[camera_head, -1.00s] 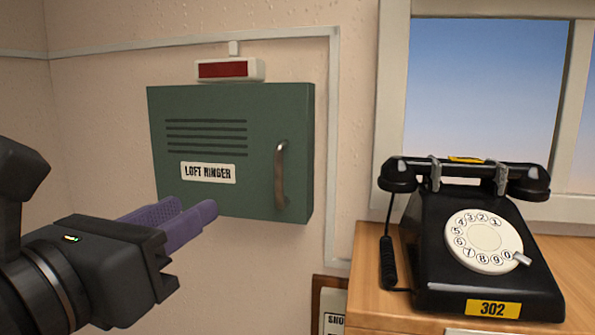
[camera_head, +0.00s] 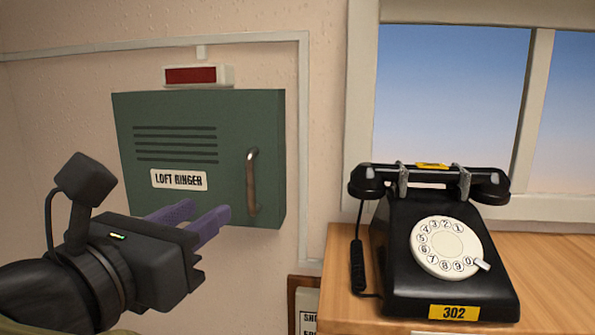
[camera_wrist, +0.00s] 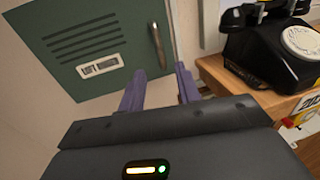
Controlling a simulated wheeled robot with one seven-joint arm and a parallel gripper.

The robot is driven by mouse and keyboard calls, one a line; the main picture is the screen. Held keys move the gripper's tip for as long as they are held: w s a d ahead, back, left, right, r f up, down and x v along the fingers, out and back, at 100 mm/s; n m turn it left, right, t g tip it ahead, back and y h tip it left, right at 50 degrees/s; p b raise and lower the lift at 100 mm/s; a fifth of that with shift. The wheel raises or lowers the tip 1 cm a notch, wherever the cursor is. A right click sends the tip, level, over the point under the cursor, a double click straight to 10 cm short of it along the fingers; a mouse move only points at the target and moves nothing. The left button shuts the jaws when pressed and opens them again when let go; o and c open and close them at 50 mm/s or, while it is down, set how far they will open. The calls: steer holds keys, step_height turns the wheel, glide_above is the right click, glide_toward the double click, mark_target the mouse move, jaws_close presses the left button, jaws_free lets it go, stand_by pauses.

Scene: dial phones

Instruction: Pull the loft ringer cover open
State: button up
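The loft ringer cover (camera_head: 222,125) is a green metal box front on the wall, with slots and a "LOFT RINGER" label. It is shut. Its upright metal handle (camera_head: 252,182) is near the right edge. The cover (camera_wrist: 90,45) and handle (camera_wrist: 158,46) also show in the wrist view. My gripper (camera_head: 203,222) has purple fingers and is in front of the cover's lower part, left of and below the handle. In the wrist view the fingers (camera_wrist: 160,85) are apart with nothing between them, and the handle is beyond their tips.
A black dial phone (camera_head: 435,240) marked 302 stands on a wooden desk (camera_head: 545,262) to the right. A red lamp (camera_head: 192,76) is above the cover. A framed sign (camera_head: 306,310) hangs below, by the desk. A window (camera_head: 450,95) is at upper right.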

mark_target(248, 183)
steer(key=p+x, duration=0.5)
steer(key=x, duration=0.4)
steer(key=shift+w+r, duration=0.1)
steer(key=shift+w, duration=0.3)
steer(key=shift+w+d, duration=0.1)
steer(key=shift+w, duration=0.35)
jaws_close()
